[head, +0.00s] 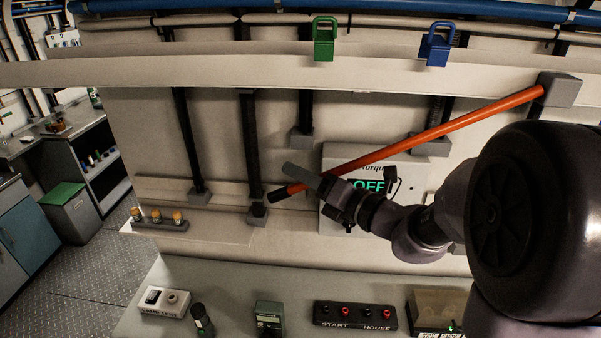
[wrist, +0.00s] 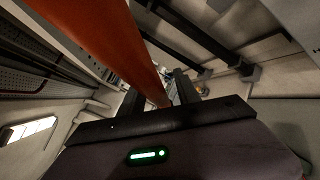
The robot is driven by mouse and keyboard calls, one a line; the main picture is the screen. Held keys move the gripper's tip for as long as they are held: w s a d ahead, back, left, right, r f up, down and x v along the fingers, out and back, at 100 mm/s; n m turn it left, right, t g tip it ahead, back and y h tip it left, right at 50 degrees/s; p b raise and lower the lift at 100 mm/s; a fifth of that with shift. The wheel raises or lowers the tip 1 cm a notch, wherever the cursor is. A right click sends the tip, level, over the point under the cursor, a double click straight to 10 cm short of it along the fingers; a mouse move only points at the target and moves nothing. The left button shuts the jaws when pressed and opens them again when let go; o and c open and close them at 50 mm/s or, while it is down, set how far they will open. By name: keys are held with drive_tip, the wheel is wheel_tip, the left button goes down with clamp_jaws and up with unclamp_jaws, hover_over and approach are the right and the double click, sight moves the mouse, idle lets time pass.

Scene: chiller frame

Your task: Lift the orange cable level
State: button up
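The orange cable (head: 430,133) slants across the frame in the head view, high at its right end and low at its black left tip (head: 280,193). Its right end meets a grey block (head: 559,89). My gripper (head: 303,172) is close to the cable's low left end and hides part of it. In the wrist view the cable (wrist: 110,45) runs from the upper left down toward the space between my fingers (wrist: 160,92). The fingers stand apart, with a gap showing beside the cable. I cannot tell whether either finger touches it.
A white panel reading OFF (head: 369,186) is behind my gripper. A green padlock (head: 324,40) and a blue padlock (head: 437,45) hang on the upper rail. Dark vertical pipes cross the frame. A bench below holds a START switch box (head: 355,316) and other devices.

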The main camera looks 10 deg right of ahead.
drive_tip(key=shift+c, duration=0.5)
clamp_jaws()
drive_tip(key=shift+r, duration=0.1)
idle(0.9)
